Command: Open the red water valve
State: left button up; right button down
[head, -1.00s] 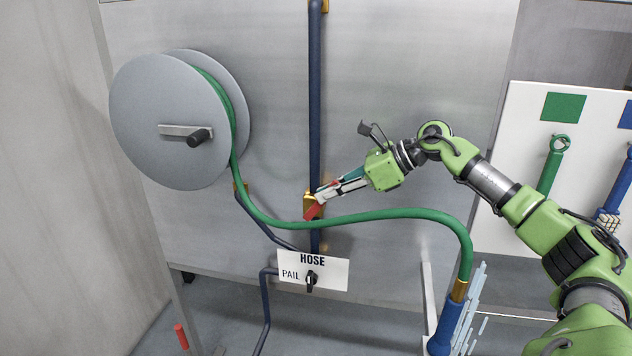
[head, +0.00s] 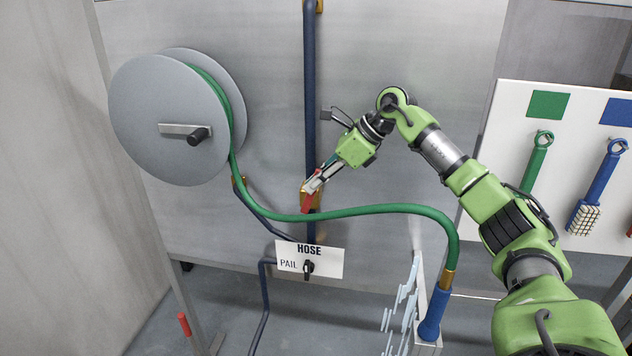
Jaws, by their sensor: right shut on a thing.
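The red water valve handle (head: 308,203) sits at a brass valve body (head: 317,196) on the vertical dark blue pipe (head: 311,100). The red handle slants down to the left below my fingertips. My right gripper (head: 315,184) reaches in from the upper right and is shut on the red handle, its fingers covering part of the handle and the valve body. My left gripper is not in view.
A green hose (head: 350,212) runs from the grey reel (head: 165,120) just below the valve to a blue nozzle (head: 433,312). A HOSE/PAIL sign (head: 330,262) with a black selector (head: 308,267) sits below. A tool board (head: 510,110) stands at right.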

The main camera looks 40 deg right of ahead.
jog(key=c, duration=2.2)
grip_release()
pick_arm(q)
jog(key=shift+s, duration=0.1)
pick_arm(e)
jog(key=shift+o, duration=0.2)
jog(key=shift+w+a, duration=0.1)
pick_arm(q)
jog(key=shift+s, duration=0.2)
pick_arm(e)
jog(key=v, duration=1.2)
